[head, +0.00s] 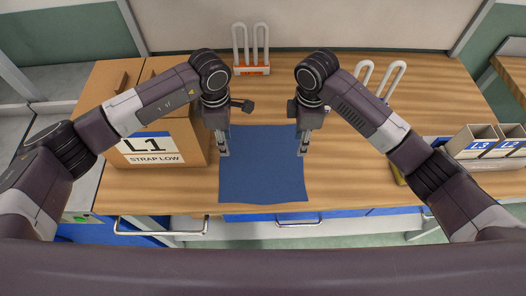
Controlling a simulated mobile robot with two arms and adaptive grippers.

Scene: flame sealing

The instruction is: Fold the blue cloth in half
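The blue cloth (262,172) lies flat and unfolded on the wooden table, near its front edge. Its front edge reaches the table's front edge. My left gripper (224,152) points down at the cloth's left side, about halfway along its length. My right gripper (301,150) points down at the cloth's right side at a similar height in the picture. The fingertips are small, and I cannot tell whether either gripper touches or pinches the cloth.
A cardboard box (160,140) labelled L1 STRAP LOW stands left of the cloth. A white-pronged rack with an orange base (252,70) stands at the back, and white loops (385,78) at the back right. Bins (475,145) labelled L3 and L2 stand at the right.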

